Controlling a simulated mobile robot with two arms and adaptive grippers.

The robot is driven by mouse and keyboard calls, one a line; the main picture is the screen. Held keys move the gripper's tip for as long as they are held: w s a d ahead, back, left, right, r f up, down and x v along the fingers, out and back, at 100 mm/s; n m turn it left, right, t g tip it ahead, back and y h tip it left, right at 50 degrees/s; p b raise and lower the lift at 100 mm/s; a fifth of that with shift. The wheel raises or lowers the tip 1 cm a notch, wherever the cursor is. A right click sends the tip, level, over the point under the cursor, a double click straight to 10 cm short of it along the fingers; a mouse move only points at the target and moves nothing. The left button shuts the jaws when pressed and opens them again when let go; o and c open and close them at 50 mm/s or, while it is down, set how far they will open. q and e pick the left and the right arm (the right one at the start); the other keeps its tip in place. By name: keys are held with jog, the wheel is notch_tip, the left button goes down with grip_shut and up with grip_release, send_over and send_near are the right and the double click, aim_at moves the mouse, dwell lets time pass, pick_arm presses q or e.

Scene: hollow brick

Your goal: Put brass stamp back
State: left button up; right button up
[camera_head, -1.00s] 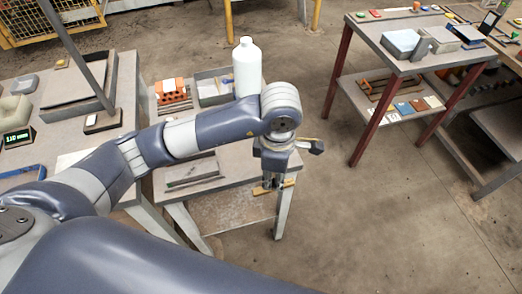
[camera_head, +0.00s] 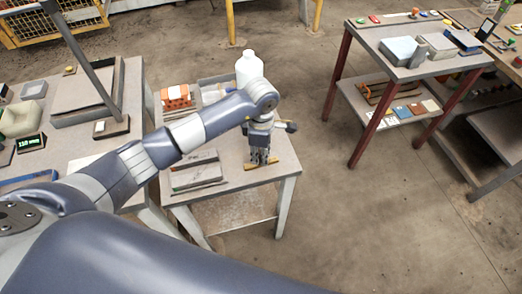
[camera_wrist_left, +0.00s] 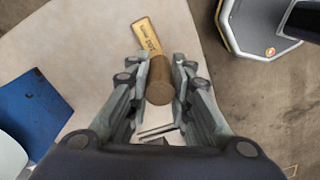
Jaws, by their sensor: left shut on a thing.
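The brass stamp has a round brown-brass handle (camera_wrist_left: 160,85) and a flat golden bar with dark lettering (camera_wrist_left: 147,36) in the left wrist view. My left gripper (camera_wrist_left: 161,92) is shut on the handle, with a finger on each side. In the head view the gripper (camera_head: 262,158) points down over the right part of the small table (camera_head: 232,165). The bar of the stamp (camera_head: 260,164) shows at the fingertips. I cannot tell whether it touches the tabletop. My right gripper is not in view.
A white bottle (camera_head: 248,68) stands at the table's back, beside orange hollow bricks (camera_head: 176,97) and a grey tray (camera_head: 213,84). A flat tray-like thing (camera_head: 194,176) lies left of the gripper. A red-legged table (camera_head: 407,65) stands apart at right. The tabletop's right front is clear.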

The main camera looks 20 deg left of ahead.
pick_arm(q)
jog(key=shift+f, duration=0.1)
jog(key=o, duration=0.8)
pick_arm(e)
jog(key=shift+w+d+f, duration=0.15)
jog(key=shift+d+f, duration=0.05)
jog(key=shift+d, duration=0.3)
pick_arm(q)
jog(key=shift+o, duration=0.2)
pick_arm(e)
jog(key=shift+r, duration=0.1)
pick_arm(q)
jog(key=shift+r, duration=0.25)
notch_tip(320, 180, up, 10)
jog(key=b, duration=0.3)
jog(key=shift+r, duration=0.9)
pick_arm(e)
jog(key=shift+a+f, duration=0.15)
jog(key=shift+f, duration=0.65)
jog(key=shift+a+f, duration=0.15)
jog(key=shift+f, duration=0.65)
